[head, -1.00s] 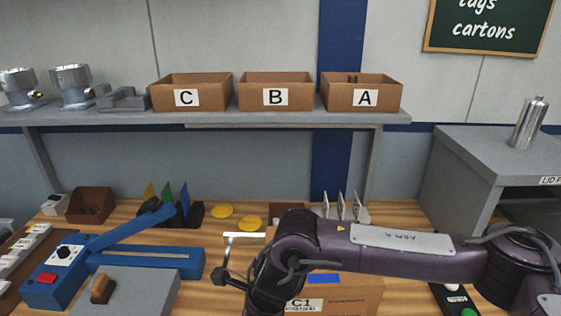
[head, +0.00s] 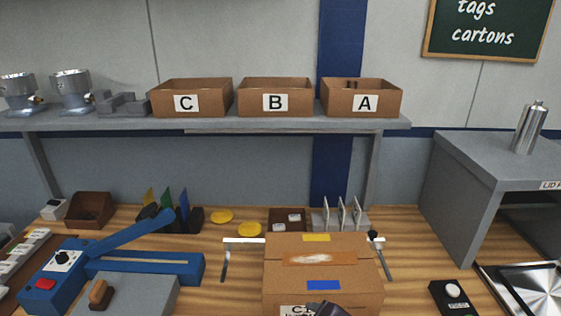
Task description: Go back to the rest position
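Neither gripper shows in the head view. A small dark piece of one of my arms pokes up at the bottom edge, in front of the closed carton labelled C1 (head: 345,271). I cannot tell which part it is. The carton sits on the wooden bench with a yellow strip, a brown tape patch and a blue strip on it.
Open boxes C (head: 186,103), B (head: 274,102) and A (head: 364,103) stand on the shelf. A blue sealer (head: 120,262) is at left. A grey stand (head: 490,165) bears a metal canister (head: 529,128) at right. A metal tray (head: 530,290) lies below.

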